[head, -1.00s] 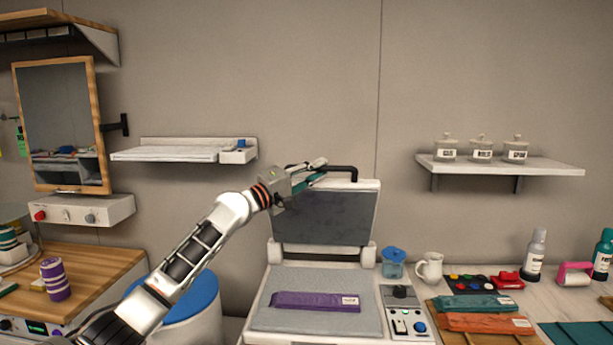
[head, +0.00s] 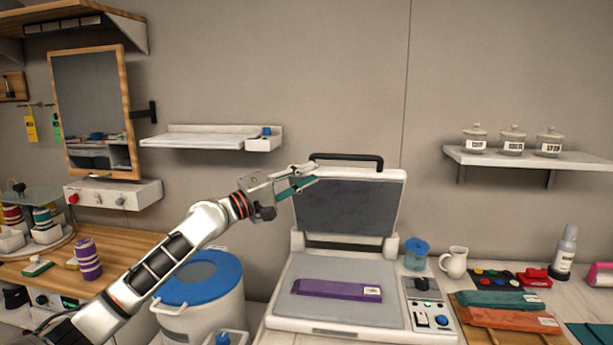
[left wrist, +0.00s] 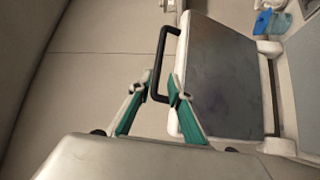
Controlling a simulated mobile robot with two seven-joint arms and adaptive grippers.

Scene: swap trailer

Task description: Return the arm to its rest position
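My left arm (head: 170,257) reaches in from the lower left of the head view. Its gripper (head: 312,175) is at the left edge of the press's raised lid (head: 350,207), just left of the black lid handle (head: 346,157). In the left wrist view the two teal-padded fingers (left wrist: 156,88) are spread, with the black handle (left wrist: 163,50) showing beyond the gap between them. Nothing is held. The lid stands open, with its dark plate (left wrist: 225,75) showing. My right gripper is in neither view.
A purple folded cloth (head: 336,289) lies on the press's lower pad (head: 300,310). A blue-lidded bin (head: 205,275) stands below my left arm. A wall shelf (head: 190,142) is behind it. Folded teal and orange cloths (head: 500,300) lie at the right.

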